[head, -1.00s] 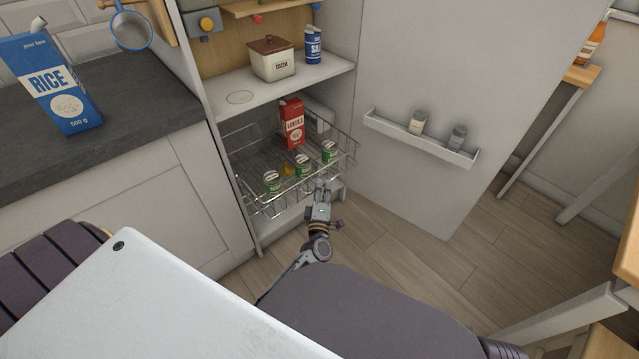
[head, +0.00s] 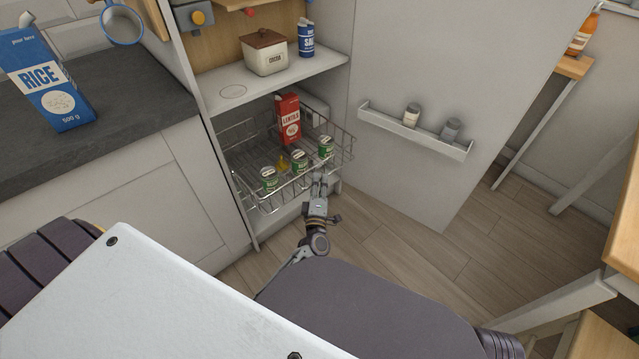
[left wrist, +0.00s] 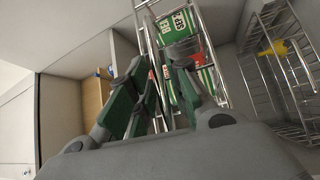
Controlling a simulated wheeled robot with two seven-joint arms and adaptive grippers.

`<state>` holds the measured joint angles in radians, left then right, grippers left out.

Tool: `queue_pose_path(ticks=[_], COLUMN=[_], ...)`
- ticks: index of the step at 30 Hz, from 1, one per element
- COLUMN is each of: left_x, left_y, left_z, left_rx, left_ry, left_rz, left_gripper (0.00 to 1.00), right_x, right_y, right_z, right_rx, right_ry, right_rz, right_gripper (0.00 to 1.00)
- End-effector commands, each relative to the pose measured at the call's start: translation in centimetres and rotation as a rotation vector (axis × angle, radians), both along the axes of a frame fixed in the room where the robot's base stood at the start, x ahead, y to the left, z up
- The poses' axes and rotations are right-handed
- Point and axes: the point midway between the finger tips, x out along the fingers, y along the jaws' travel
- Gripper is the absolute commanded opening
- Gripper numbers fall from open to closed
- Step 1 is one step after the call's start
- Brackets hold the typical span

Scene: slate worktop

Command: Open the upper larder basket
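The upper larder basket (head: 240,184) is a wire basket below the cabinet shelf, standing part way out of the cabinet. It holds a red lentils carton (head: 288,118) and green-labelled cans (head: 299,161). My left gripper (head: 319,178) is at the right part of its front edge. In the left wrist view, the green-padded fingers (left wrist: 158,72) stand close together around the wire front (left wrist: 146,38), with cans just behind. They look shut on it, though the contact is partly hidden. My right gripper is not in view.
The cabinet door stands open at right, with a rack (head: 416,132) of two jars. The shelf above (head: 233,92) bears a cocoa box and a salt tin. Another wire basket (left wrist: 290,95) with something yellow shows in the left wrist view. Floor in front is clear.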

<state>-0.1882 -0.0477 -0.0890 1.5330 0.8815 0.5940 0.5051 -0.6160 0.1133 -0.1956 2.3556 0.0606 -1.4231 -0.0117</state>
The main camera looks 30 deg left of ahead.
Motion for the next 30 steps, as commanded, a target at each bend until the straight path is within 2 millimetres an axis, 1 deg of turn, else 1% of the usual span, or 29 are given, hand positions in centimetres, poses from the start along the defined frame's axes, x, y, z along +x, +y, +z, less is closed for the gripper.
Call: queue_pose_path(ticks=[5,10,23,30], left_x=[-0.4,-1.3,-4.8,-6.7], left_y=[-0.2,-0.5,-2.0,-3.1], left_z=[-0.1,-0.3,-0.8,-1.4], left_rx=[0.0,0.0,-0.001,-0.006], left_ry=[0.001,0.001,0.003,0.009], left_rz=[0.0,0.0,-0.001,-0.004], left_gripper=[0.19,0.19,0.19,0.19], right_x=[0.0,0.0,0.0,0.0], right_y=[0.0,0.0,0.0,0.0], right_z=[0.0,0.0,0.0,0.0], right_rx=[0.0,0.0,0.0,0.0], right_ry=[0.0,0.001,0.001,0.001], right_rz=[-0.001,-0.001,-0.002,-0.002], right_gripper=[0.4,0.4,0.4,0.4])
